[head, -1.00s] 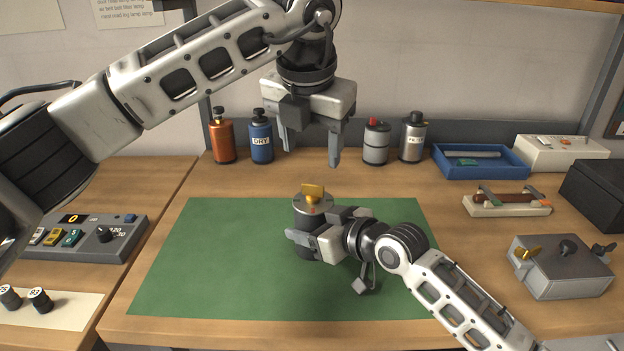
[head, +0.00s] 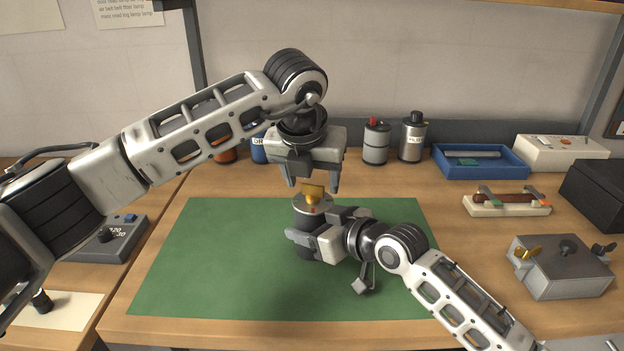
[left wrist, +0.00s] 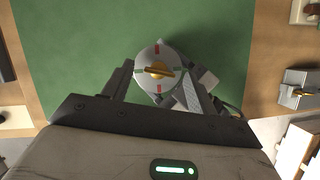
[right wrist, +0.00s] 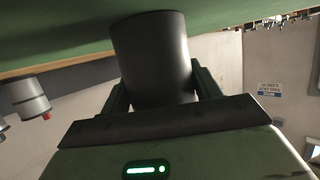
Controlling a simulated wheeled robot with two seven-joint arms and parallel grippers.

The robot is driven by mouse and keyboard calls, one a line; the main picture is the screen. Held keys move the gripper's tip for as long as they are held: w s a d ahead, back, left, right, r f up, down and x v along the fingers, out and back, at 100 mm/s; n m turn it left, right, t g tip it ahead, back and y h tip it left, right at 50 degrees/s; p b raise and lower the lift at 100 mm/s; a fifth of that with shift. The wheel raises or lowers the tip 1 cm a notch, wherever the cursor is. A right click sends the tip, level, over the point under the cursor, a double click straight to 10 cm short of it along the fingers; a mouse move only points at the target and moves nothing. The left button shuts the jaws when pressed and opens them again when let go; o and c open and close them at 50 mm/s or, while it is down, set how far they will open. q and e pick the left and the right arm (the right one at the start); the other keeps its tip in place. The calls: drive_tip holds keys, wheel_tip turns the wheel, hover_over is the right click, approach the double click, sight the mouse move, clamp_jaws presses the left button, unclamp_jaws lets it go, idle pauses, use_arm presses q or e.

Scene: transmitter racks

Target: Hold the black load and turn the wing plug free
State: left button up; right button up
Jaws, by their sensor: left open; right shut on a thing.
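The black load (head: 301,219) is a dark cylinder with a light grey top, upright on the green mat (head: 200,270). Its body fills the middle of the right wrist view (right wrist: 152,55). The brass wing plug (head: 313,191) sits at the centre of the top; the left wrist view shows it from above (left wrist: 158,70), with red and green marks on the disc around it. My right gripper (head: 303,243) is shut around the load's side. My left gripper (head: 311,188) is open above the load, its fingers apart on either side of the plug, not visibly touching it.
A grey box (head: 560,268) with a brass wing and black knobs stands at the right. Behind it are a tool holder (head: 507,205) and a blue tray (head: 480,162). Several canisters, one silver (head: 412,138), line the back. A control box (head: 108,240) is at the left. The mat's left side is clear.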

use_arm(q)
drive_tip(key=shift+w+f, duration=0.15)
drive_tip(key=shift+f, duration=0.3)
drive_tip(key=c, duration=1)
drive_tip(key=shift+d+n+y, duration=0.1)
drive_tip(key=shift+n+y, duration=0.5)
drive_tip(key=shift+n, duration=0.9)
drive_tip(key=o, duration=1)
drive_tip(key=v, duration=1.2)
